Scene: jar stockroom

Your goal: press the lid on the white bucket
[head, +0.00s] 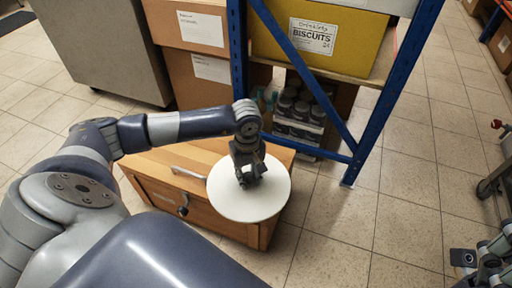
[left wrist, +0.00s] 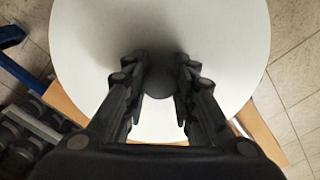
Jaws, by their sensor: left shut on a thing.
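A round white lid (head: 262,203) with a dark round knob (left wrist: 158,84) in its middle shows over the wooden cabinet. My left gripper (head: 247,178) comes down on the lid from above and is shut on its knob. In the left wrist view the lid (left wrist: 90,50) fills most of the picture, with my left gripper's fingers (left wrist: 160,90) on both sides of the knob. I see no bucket; anything under the lid is hidden, so I cannot tell whether it rests on something. Part of my right gripper (head: 468,262) shows at the lower right edge.
A wooden cabinet (head: 170,162) with a metal handle stands under the lid. Behind it a blue-framed rack (head: 360,150) holds a yellow biscuit box (head: 340,60) and dark jars (head: 292,108). Cardboard boxes (head: 195,75) stand at the back. The tiled floor at right is mostly clear.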

